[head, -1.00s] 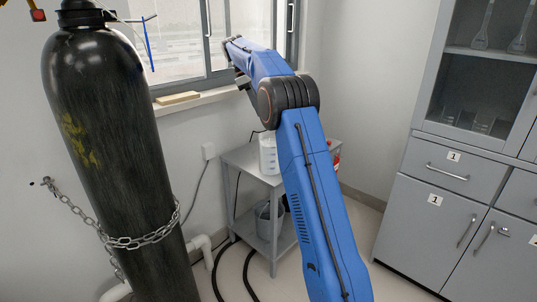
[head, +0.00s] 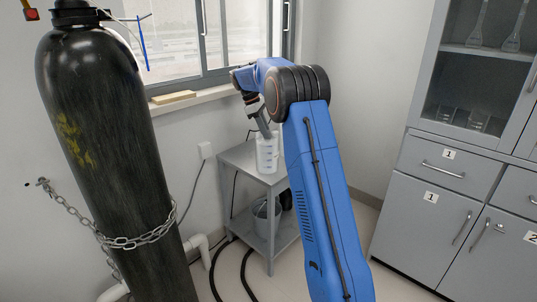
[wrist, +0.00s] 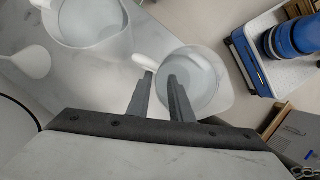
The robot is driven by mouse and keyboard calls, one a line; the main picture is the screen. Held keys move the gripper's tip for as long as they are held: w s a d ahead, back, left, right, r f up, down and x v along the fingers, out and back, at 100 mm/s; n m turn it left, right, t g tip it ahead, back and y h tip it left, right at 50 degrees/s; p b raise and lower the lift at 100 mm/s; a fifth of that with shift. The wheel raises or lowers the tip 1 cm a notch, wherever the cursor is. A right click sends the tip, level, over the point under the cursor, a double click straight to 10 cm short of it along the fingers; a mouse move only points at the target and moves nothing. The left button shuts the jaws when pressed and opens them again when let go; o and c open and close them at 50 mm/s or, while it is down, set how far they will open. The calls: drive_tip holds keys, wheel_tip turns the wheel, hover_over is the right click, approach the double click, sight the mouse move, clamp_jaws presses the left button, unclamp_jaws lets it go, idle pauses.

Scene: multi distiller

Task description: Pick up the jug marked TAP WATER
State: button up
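A white translucent jug (head: 267,157) stands on the small grey table in the head view. In the wrist view, a jug (wrist: 203,82) with a white handle lies just beyond my fingertips, and a second similar jug (wrist: 90,22) is at upper left. No TAP WATER label is readable, so I cannot tell which jug carries it. My gripper (wrist: 160,77) is open, pointing down, with its fingertips near the handle of the closer jug. I see nothing held. In the head view my gripper (head: 266,133) is at the jug's top, partly hidden by my arm.
The grey table (head: 240,159) has a lower shelf with a bucket (head: 262,218). A window sill (head: 190,98) is behind my arm. A chained black gas cylinder (head: 95,130) stands at left, and grey cabinets (head: 425,205) stand at right with clear floor before them.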

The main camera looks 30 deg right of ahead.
drive_tip(key=shift+x, duration=2.4)
clamp_jaws()
drive_tip(key=shift+r, duration=0.1)
